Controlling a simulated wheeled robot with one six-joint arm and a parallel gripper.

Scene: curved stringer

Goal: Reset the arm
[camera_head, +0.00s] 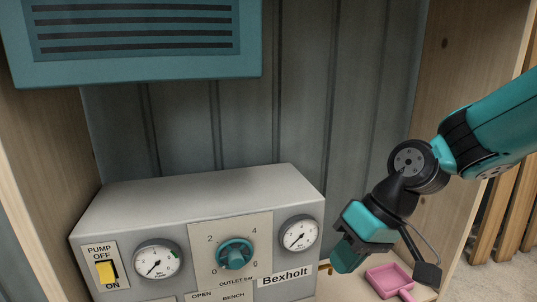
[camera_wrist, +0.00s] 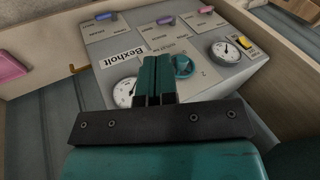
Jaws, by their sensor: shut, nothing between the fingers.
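My gripper (camera_head: 347,256) is a teal and black parallel gripper at the right of the head view. It hangs in the air by the right front corner of the grey Bexholt panel box (camera_head: 200,190), with its fingers pointing down and left. In the wrist view the two teal fingers (camera_wrist: 155,72) lie together, shut and empty, in front of the panel. I cannot tell from these views how far the fingertips are from the panel. My teal and black arm reaches in from the right edge of the head view.
The panel has a teal knob (camera_head: 234,253), a left gauge (camera_head: 157,259), a right gauge (camera_head: 299,234) and a yellow pump switch (camera_head: 106,271). A pink tray (camera_head: 388,280) lies below my gripper. Wooden side walls (camera_head: 440,110) flank the box; a teal vented unit (camera_head: 135,68) hangs above.

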